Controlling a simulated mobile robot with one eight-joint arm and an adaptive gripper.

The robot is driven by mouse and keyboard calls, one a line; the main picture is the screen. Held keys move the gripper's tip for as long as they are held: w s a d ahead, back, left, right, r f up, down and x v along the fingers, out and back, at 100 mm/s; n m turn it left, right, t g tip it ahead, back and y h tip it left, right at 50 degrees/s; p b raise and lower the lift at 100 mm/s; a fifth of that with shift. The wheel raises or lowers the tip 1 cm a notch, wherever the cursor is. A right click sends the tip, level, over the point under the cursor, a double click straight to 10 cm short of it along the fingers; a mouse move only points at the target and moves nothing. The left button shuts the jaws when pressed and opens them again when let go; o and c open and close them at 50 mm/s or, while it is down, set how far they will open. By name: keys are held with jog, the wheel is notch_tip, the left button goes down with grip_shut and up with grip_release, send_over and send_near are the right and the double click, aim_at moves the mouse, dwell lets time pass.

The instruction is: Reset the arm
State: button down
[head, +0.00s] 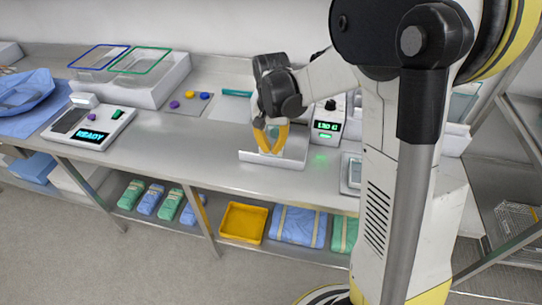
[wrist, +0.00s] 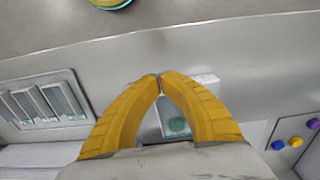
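My gripper (head: 272,150) is above the steel counter, in front of the white device with the green display (head: 328,126). Its yellow fingers lean together, and in the wrist view the tips (wrist: 160,77) meet with no visible gap. Nothing shows pinched at the tips. Through the opening between the fingers a clear, teal-tinted thing (wrist: 174,120) shows behind them; I cannot tell whether it touches them. My arm reaches in from the right in the head view.
The counter (head: 205,160) has a READY device (head: 90,123) at left, colored knobs (head: 190,95) and a white bin with blue and green frames (head: 130,82) behind. A low white tray (head: 290,157) lies below my gripper. The shelf underneath holds a yellow tray (head: 243,207) and wrapped packs (head: 298,225).

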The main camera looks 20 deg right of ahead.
jog(key=s+a+r+n+t+b, duration=0.3)
jog(key=s+r+t, duration=0.1)
jog(key=s+r, duration=0.45)
jog(key=s+a+f+n+t+b, duration=0.1)
jog(key=s+n+t+b, duration=0.1)
jog(key=s, duration=0.6)
jog(key=shift+s+a+f+n+t+b, duration=0.35)
jog(key=shift+n+t, duration=0.25)
jog(key=shift+n, duration=0.2)
jog(key=shift+r, duration=0.15)
